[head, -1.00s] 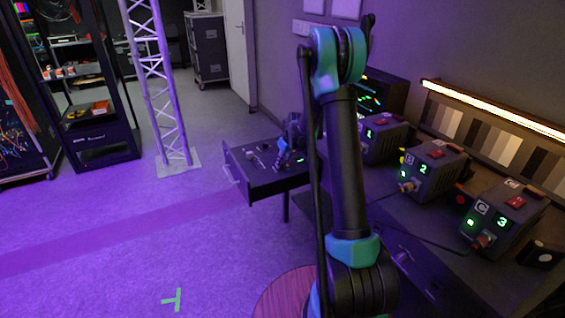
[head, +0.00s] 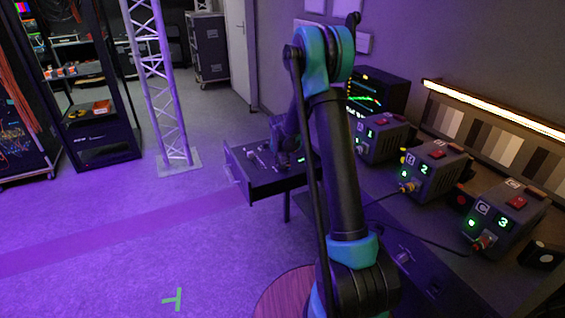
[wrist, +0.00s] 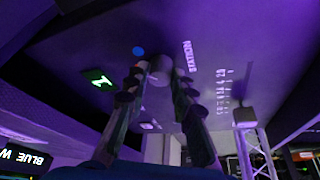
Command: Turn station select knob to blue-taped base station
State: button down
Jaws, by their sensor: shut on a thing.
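The station select knob (wrist: 160,68) is a small round grey piece on a dark panel. In the wrist view both fingers of my gripper (wrist: 157,88) are shut on its sides. The word STATION (wrist: 188,56) appears sideways beside it, a blue dot (wrist: 138,51) is near it, and a lit green display (wrist: 98,78) lies to its left. In the head view my gripper is over the open drawer-like panel (head: 240,173), mostly hidden by my arm. Base stations 1 (head: 385,138), 2 (head: 440,170) and 3 (head: 508,212) stand on the table; I cannot make out blue tape.
A grey block (wrist: 245,117) sits on the panel near printed marks. A monitor (head: 380,94) with green traces stands behind station 1. Cables run across the table between stations. A truss tower (head: 160,85) and equipment rack (head: 100,120) stand left; the floor between is open.

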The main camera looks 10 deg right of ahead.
dwell(0.4)
jog(key=c, duration=1.3)
grip_release()
jog(key=v, duration=1.2)
jog(key=shift+s+a, duration=0.1)
jog(key=shift+a, duration=0.05)
